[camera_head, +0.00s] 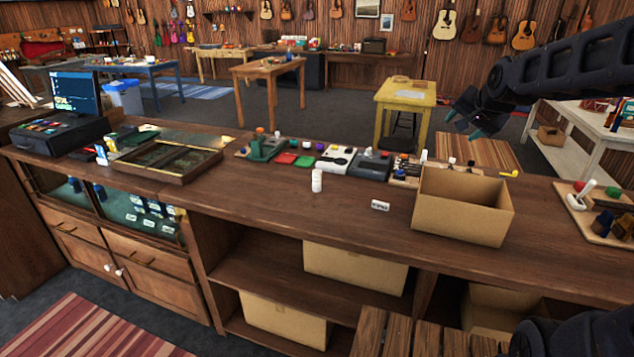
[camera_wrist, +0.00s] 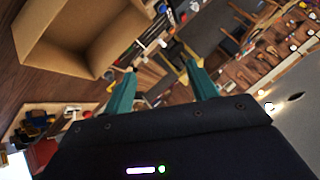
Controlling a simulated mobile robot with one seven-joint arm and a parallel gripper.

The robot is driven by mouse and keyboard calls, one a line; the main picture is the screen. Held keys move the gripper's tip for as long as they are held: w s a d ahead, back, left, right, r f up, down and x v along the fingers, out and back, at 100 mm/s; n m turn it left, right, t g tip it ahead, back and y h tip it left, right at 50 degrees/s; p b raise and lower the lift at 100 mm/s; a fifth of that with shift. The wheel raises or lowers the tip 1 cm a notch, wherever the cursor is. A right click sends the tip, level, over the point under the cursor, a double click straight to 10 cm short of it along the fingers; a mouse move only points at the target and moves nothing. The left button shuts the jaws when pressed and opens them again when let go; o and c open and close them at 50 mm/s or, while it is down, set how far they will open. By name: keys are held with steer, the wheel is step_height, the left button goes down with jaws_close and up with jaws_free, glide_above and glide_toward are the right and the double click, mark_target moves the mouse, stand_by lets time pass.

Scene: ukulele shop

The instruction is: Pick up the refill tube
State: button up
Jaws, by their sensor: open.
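A small white upright cylinder (camera_head: 317,181), which may be the refill tube, stands on the wooden counter left of the open cardboard box. I cannot tell for sure that it is the tube. A small pale upright piece (camera_head: 424,156) also shows just behind the box. My gripper (camera_head: 464,125) is raised at the upper right, beyond the counter's far edge, apart from these things. In the wrist view its two teal fingers (camera_wrist: 160,70) are spread with nothing held between them.
The open cardboard box (camera_head: 463,208) stands on the counter, and also shows in the wrist view (camera_wrist: 62,62). Trays and small goods line the counter's back. A tray of blocks (camera_head: 603,232) is at right. The counter's front middle is clear.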

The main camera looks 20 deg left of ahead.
steer(key=w+a+m+t+y, duration=0.2)
steer(key=w+a+m, duration=0.15)
steer(key=a, duration=0.75)
steer(key=w+a+m+t+y, duration=0.1)
steer(key=w+a+m+y, duration=0.25)
steer(key=a, duration=0.85)
steer(key=s+a+f+m+t+h, duration=0.1)
steer(key=s+a+m+t+h, duration=0.15)
steer(key=a+m, duration=0.7)
steer(key=s+a+f+m+t+h, duration=0.1)
steer(key=s+a+m+t, duration=0.2)
steer(key=a+m, duration=0.65)
steer(key=m, duration=0.2)
glide_toward(317, 174)
steer(key=w+f, duration=0.1)
steer(key=w+a+f, duration=0.1)
steer(key=shift+w+f, duration=0.1)
steer(key=shift+w, duration=0.3)
steer(key=shift+w+f, duration=0.1)
steer(key=shift+w, duration=0.3)
steer(key=x, duration=1)
steer(key=shift+a, duration=0.1)
steer(key=shift+c, duration=0.5)
